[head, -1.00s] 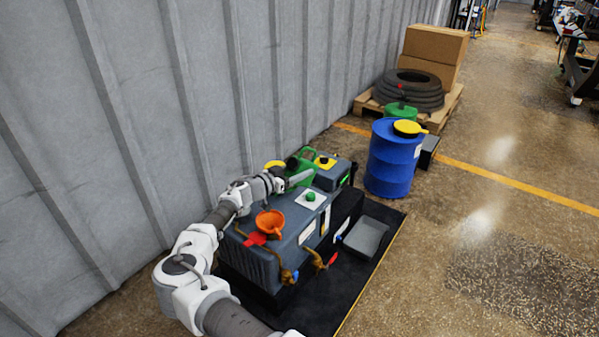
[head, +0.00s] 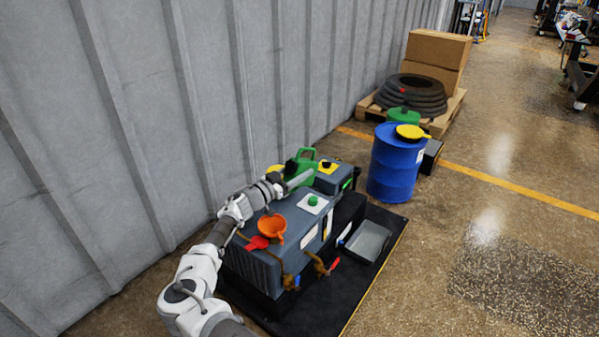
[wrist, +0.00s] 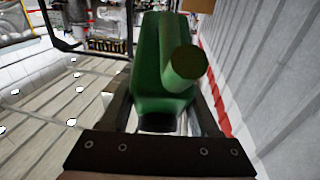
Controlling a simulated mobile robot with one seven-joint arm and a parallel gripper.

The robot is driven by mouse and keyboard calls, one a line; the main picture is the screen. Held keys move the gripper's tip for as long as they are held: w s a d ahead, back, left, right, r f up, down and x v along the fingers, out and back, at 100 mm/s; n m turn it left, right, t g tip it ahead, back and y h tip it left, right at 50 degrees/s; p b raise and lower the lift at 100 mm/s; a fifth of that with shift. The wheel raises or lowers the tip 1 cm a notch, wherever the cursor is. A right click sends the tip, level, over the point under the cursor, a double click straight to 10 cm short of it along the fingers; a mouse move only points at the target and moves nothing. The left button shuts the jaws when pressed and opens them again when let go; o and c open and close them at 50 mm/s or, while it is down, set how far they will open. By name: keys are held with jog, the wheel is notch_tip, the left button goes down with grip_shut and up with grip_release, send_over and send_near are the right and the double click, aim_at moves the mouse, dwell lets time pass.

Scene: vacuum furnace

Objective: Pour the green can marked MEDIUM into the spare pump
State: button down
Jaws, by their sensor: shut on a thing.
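A green can (head: 302,166) is above the far end of the pump in the head view, next to the wall. It also fills the middle of the wrist view (wrist: 160,60), where its round end points toward the camera. My gripper (head: 288,181) is shut on the green can; its two fingers flank it in the wrist view (wrist: 158,118). Any marking on the can is not readable. The grey pump (head: 262,262) stands on a black mat. An orange funnel (head: 272,228) sits on its top, with a red piece (head: 256,243) beside it. A green cap (head: 313,200) is on a white plate.
A grey tray (head: 367,241) lies on the mat right of the pump. A blue drum (head: 394,165) with a yellow funnel (head: 410,132) stands behind. Another green can (head: 403,117) is near the pallet of hoses and boxes (head: 437,60). The corrugated wall (head: 130,110) is close on the left.

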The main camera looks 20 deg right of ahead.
jog(key=shift+s+a+r+t+h, duration=0.2)
jog(key=shift+a+r+h, duration=0.15)
jog(key=shift+r+h, duration=0.15)
jog(key=shift+s+a+r+t+h, duration=0.1)
jog(key=shift+a+r+t+h, duration=0.1)
jog(key=shift+a+r+h, duration=0.25)
dwell(0.4)
jog(key=shift+d+f, duration=0.1)
jog(key=shift+d, duration=0.05)
dwell(0.4)
